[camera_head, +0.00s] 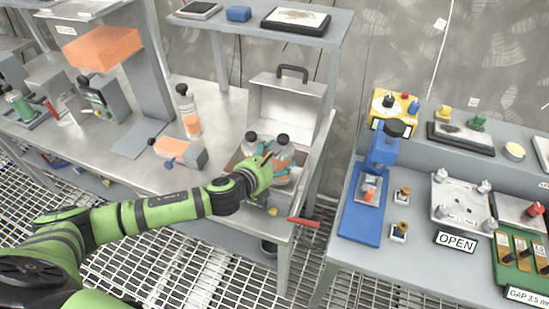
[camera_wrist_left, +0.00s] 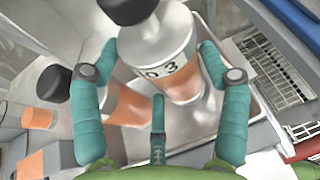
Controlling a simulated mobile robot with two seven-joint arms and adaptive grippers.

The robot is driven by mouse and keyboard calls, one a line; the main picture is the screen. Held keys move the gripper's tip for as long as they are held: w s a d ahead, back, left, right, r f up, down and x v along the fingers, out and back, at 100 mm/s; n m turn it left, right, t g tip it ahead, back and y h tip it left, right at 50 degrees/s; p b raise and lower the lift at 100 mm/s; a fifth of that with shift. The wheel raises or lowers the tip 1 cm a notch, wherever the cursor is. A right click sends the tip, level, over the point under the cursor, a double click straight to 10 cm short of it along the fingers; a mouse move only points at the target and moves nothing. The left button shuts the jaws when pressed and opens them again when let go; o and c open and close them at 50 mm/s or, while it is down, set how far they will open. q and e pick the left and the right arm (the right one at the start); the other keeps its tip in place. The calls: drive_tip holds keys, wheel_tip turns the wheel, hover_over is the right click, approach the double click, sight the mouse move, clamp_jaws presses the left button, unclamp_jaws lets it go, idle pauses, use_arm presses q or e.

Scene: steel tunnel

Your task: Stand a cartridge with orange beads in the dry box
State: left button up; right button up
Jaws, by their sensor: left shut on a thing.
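My left gripper (camera_head: 272,168) is shut on a clear cartridge with a black cap and orange beads (camera_head: 284,150). In the left wrist view the teal fingers (camera_wrist_left: 160,95) close around this cartridge (camera_wrist_left: 168,52), which is marked "0 3". It is roughly upright, at the open dry box. Whether its base touches the box floor is hidden. A second black-capped cartridge (camera_head: 250,141) is beside the held one. My right gripper is not in view.
Another cartridge with orange beads (camera_head: 189,115) stands on the steel bench, left of the box. A shelf (camera_head: 250,22) overhangs behind. A separate bench to the right carries a blue press (camera_head: 380,160) and an "OPEN" sign (camera_head: 456,243).

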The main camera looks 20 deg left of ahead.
use_arm(q)
drive_tip(key=shift+f, duration=0.1)
drive_tip(key=o, duration=1.5)
drive_tip(key=shift+c, duration=0.2)
drive_tip(key=shift+f, duration=0.1)
drive_tip(key=shift+r, duration=0.25)
drive_tip(key=b+v, duration=0.1)
drive_tip(key=v, duration=1.1)
drive_tip(key=shift+r, duration=0.45)
